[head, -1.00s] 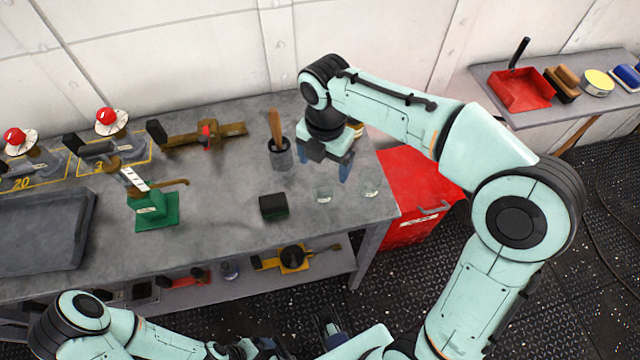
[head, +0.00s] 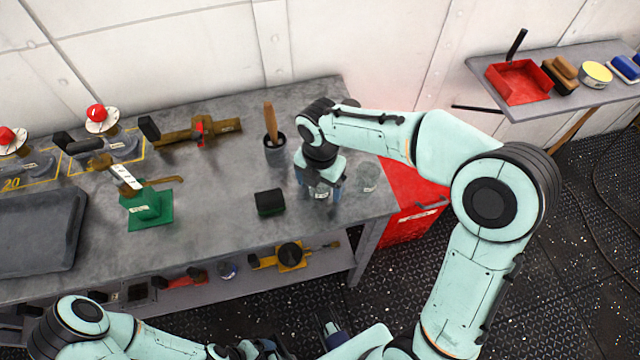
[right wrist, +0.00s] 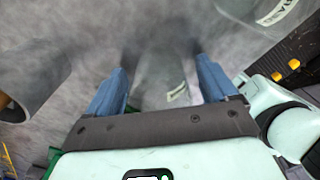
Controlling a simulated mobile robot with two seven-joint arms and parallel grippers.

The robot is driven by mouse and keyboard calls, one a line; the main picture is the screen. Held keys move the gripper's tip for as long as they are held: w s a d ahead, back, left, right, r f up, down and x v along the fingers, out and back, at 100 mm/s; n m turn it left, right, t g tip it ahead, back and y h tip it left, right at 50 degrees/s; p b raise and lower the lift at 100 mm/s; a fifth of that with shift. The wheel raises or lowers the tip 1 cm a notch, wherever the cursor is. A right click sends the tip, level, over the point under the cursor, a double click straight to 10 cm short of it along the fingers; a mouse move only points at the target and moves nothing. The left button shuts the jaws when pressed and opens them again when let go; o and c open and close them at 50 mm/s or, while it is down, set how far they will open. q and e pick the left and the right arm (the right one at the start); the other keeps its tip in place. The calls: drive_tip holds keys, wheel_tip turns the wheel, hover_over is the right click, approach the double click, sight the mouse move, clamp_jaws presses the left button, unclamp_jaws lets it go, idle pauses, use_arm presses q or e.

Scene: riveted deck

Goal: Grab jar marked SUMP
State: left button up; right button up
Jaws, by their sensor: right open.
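Two clear glass jars stand near the right end of the grey workbench (head: 225,200). One jar (head: 322,192) is under my right gripper (head: 319,194). In the right wrist view this jar (right wrist: 163,72) lies between the two blue fingers of the open gripper (right wrist: 163,80); its small white label is too blurred to read. The second jar (head: 367,178) stands just to the right; its label partly shows in the right wrist view (right wrist: 272,12), with letters I cannot read for certain. My left gripper (head: 333,334) shows partly at the bottom edge, its jaws unclear.
A grey cup (head: 275,148) with a wooden-handled tool stands behind. A green stand (head: 148,210) is farther left. A red cabinet (head: 410,200) is beyond the bench's right end.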

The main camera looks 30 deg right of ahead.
drive_tip(key=c, duration=1.2)
drive_tip(key=shift+o, duration=0.2)
